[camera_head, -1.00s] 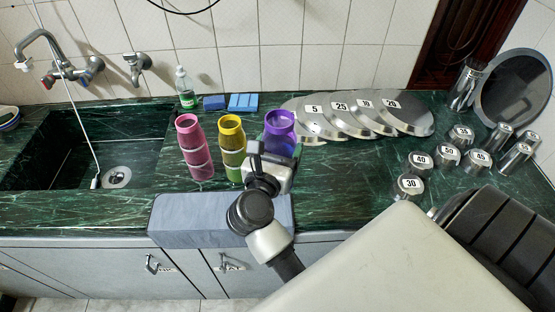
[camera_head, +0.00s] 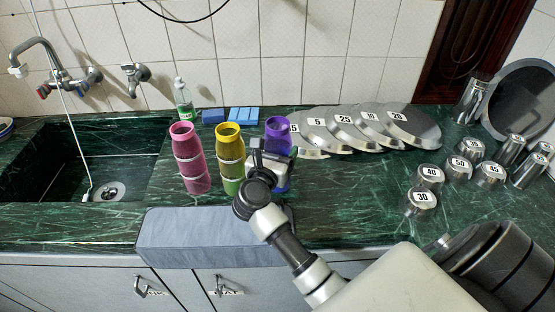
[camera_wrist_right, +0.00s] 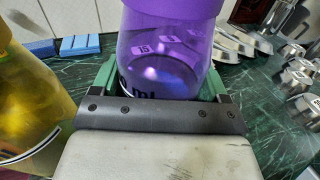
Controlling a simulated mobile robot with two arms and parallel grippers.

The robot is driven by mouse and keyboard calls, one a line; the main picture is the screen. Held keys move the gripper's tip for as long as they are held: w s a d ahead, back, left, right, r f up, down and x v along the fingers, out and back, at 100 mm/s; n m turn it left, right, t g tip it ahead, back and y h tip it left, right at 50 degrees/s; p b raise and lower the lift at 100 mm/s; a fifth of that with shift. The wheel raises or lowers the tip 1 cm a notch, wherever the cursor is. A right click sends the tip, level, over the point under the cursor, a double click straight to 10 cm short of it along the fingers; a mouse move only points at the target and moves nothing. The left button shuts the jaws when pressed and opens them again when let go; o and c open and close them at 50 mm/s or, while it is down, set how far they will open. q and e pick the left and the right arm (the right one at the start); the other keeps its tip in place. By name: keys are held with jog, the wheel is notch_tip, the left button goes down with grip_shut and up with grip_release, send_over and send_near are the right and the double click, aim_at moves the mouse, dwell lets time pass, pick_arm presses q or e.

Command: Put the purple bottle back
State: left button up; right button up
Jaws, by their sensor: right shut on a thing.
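The purple bottle (camera_head: 278,136) stands upright at the right end of a row of bottles on the green counter. Its lower part is mostly hidden behind my right gripper (camera_head: 270,160) in the head view. In the right wrist view, the purple bottle (camera_wrist_right: 165,40) stands between the green fingers of my right gripper (camera_wrist_right: 158,82), which is shut on it low down. I cannot tell whether its base touches the counter. My left gripper is not in view.
The yellow-green bottle (camera_head: 230,150) is close on the left, and the pink bottle (camera_head: 189,158) is beyond it. Numbered metal lids (camera_head: 345,135) lie to the right behind. Blue sponges (camera_head: 242,114) lie behind. A grey padded block (camera_head: 205,238) sits at the front edge. The sink (camera_head: 95,165) is left.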

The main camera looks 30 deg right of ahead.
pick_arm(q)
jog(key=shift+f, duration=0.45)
pick_arm(e)
jog(key=shift+f, duration=0.6)
